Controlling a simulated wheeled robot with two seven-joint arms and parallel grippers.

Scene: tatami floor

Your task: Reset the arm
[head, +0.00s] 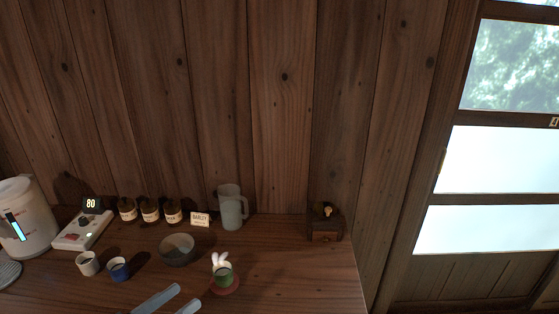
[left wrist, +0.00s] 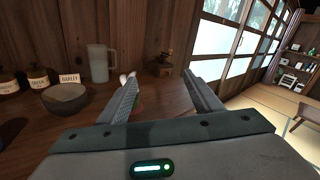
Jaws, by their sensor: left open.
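My left gripper (head: 172,302) reaches in at the bottom edge of the head view, over the front of the wooden table. Its two grey fingers are apart with nothing between them that it holds. The left wrist view shows the same open gripper (left wrist: 162,88) close up, with the table beyond its fingers. In the head view a green cup with a white rabbit-ear shape (head: 222,272) stands on a red saucer (head: 225,290), just right of and beyond the fingers. In the left wrist view the left finger partly hides this cup. My right gripper is in neither view.
A dark bowl (head: 177,250), a white cup (head: 87,264) and a blue cup (head: 118,269) stand left of the saucer. Behind are labelled jars (head: 150,210), a pitcher (head: 231,207) and a wooden grinder (head: 325,222). A kettle (head: 25,215) stands far left. The table's right front is clear.

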